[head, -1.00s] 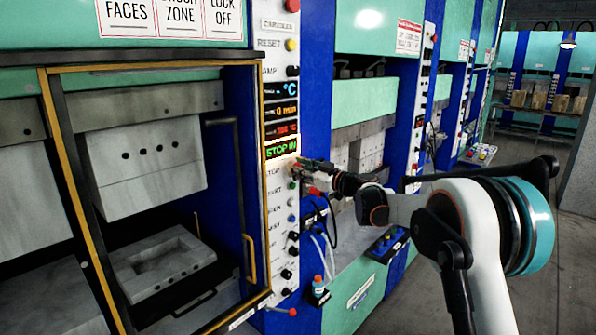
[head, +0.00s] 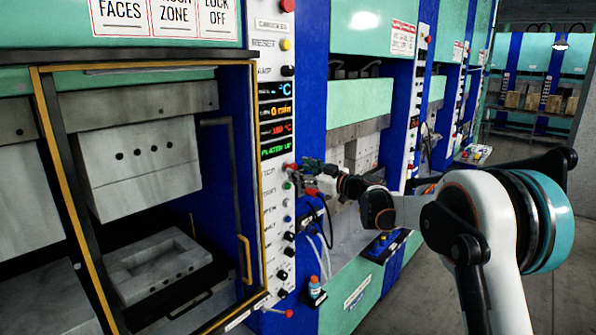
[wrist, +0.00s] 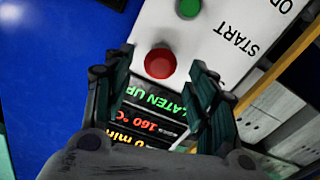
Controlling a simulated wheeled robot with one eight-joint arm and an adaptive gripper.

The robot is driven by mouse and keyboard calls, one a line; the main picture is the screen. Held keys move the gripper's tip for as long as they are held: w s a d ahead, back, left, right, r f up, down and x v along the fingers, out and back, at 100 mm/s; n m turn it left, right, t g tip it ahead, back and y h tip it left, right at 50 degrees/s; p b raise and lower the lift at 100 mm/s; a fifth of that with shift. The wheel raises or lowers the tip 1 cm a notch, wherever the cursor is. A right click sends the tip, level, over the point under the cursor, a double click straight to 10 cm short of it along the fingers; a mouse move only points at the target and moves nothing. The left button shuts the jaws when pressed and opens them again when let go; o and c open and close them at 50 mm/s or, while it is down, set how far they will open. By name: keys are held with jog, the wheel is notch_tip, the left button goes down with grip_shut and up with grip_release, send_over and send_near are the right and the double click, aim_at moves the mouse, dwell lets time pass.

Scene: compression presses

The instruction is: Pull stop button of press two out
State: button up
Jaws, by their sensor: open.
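The red stop button (wrist: 160,63) is a round knob on the white control panel (head: 268,195) of the press in front of me. Beside it in the wrist view is a green button (wrist: 188,8) near the START label. The panel's lowest display (head: 286,147) reads PLATEN UP in green; it also shows upside down in the wrist view (wrist: 150,100). My gripper (wrist: 162,66) is open, with one finger on each side of the red button in the picture and a gap to both. In the head view my gripper (head: 300,166) is at the STOP row.
The yellow-framed guard door (head: 48,130) of the press stands left of the panel. Below my gripper are cables, a small bottle (head: 315,287) and a red-tipped lever (head: 289,313). More presses line the right, with open floor beside them.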

jog(key=v, duration=1)
jog(key=s+d+f+m+g+h+b, duration=0.1)
jog(key=s+f+m+h+b, duration=0.1)
jog(key=s+f+b, duration=0.45)
jog(key=s+d+f+m+g+h+b, duration=0.1)
jog(key=s+f+m+h+b, duration=0.15)
jog(key=s, duration=0.75)
jog(key=s+d+f+m+g+h+b, duration=0.1)
jog(key=s+d+f+m+h+b, duration=0.1)
jog(key=s+f+b, duration=0.45)
jog(key=s+d+f+m+h+b, duration=0.3)
jog(key=s+d+f, duration=0.3)
jog(key=s+f, duration=0.4)
jog(key=s+d+f+m+h+b, duration=0.4)
jog(key=s+f, duration=0.6)
jog(key=s, duration=0.5)
jog(key=shift+s+d+f+g+h+b, duration=0.3)
jog(key=shift+s+d+g+h+b, duration=0.1)
jog(key=shift+d+b, duration=0.8)
jog(key=shift+c, duration=0.2)
